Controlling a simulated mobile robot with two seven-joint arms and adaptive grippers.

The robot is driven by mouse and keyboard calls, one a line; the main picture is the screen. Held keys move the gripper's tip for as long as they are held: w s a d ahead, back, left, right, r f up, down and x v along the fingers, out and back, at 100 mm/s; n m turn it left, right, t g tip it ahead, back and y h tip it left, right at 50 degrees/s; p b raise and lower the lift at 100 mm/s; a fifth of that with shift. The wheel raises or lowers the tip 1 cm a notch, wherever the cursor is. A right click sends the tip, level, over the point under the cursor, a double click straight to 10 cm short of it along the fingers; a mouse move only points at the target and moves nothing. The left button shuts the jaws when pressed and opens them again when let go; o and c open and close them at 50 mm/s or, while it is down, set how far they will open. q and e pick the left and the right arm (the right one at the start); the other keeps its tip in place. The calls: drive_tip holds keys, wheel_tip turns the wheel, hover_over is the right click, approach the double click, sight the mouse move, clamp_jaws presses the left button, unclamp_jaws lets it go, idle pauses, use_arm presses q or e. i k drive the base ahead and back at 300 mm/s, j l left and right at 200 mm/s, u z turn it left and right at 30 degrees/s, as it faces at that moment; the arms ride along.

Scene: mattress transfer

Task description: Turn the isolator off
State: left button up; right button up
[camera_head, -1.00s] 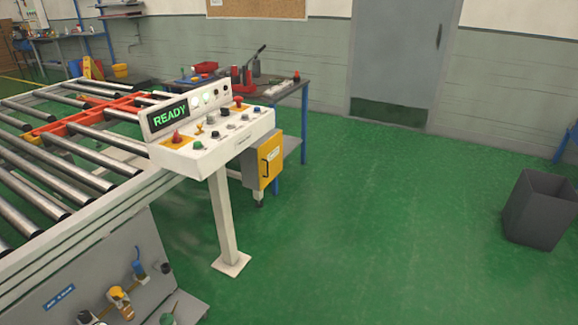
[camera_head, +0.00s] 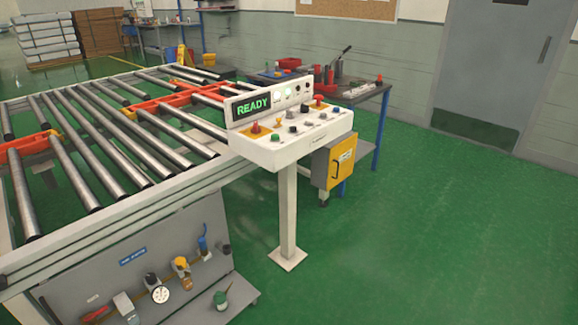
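No part is clearly readable as the isolator. A yellow-fronted box (camera_head: 342,161) with a black handle and a small unreadable label hangs beside the control console (camera_head: 290,150). The console has a lit green READY display (camera_head: 253,107), red knobs on yellow plates and several small buttons. Below the conveyor, a grey panel (camera_head: 120,275) with a blue label (camera_head: 133,256), too small to read surely, carries a gauge (camera_head: 160,294), a yellow-brass fitting (camera_head: 181,266) and a blue-handled part (camera_head: 203,239). Neither gripper is in view.
The roller conveyor (camera_head: 95,222) with orange-red cross pieces fills the left. The console's post (camera_head: 288,215) stands on a floor plate. A workbench (camera_head: 368,92) with tools stands behind. Green floor (camera_head: 440,240) is clear at the right, up to a grey door (camera_head: 497,75).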

sight(255, 129)
drive_tip(key=i+j+z, duration=0.2)
drive_tip(key=i, duration=0.3)
drive_tip(key=i+j+z, duration=0.25)
drive_tip(key=i, duration=0.2)
